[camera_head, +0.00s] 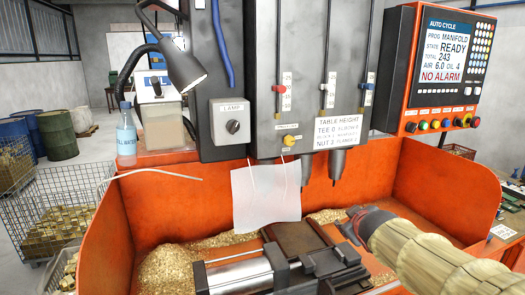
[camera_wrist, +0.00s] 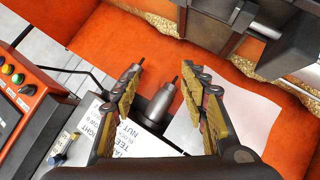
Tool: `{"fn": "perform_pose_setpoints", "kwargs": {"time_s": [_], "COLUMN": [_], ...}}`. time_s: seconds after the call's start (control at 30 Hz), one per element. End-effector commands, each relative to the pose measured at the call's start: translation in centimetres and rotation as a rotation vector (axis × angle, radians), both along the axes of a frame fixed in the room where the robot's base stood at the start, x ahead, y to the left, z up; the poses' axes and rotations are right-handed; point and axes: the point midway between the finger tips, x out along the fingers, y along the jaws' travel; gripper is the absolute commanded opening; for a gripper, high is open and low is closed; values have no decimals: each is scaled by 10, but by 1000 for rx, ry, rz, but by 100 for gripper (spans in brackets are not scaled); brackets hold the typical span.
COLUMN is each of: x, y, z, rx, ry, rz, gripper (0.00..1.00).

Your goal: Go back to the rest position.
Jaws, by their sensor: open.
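My gripper (camera_head: 352,224) is in the right half of the head view, above the orange tray and to the right of the vice. Its arm sleeve comes in from the lower right. In the wrist view the two fingers of my gripper (camera_wrist: 166,82) stand apart with yellowish pads, and nothing is held between them. Two drill spindles (camera_wrist: 156,106) show beyond the fingers. The vice (camera_head: 285,268) sits low in the tray, with no part clearly visible in its jaws.
The orange tray (camera_head: 118,232) holds heaps of brass chips (camera_head: 172,268). A clear sheet (camera_head: 266,195) hangs at the machine's front. The control panel (camera_head: 445,70) reads READY and NO ALARM. A bottle (camera_head: 126,135) and lamp (camera_head: 182,68) stand left. A wire basket (camera_head: 52,212) holds brass parts.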

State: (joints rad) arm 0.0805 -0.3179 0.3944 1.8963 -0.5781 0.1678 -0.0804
Motion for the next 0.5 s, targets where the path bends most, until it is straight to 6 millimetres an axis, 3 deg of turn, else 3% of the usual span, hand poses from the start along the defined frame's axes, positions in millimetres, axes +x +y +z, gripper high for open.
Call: {"fn": "perform_pose_setpoints", "kwargs": {"time_s": [0.1,0.23,0.4,0.5], "x": [-74,-157,-264,-318], "y": [-6,3,35,58], "z": [-36,-71,-101,-111], "rx": [119,246,406,490], "ry": [157,320,496,555], "rz": [-149,-277,-379,-396], "gripper": [44,44,44,44]}}
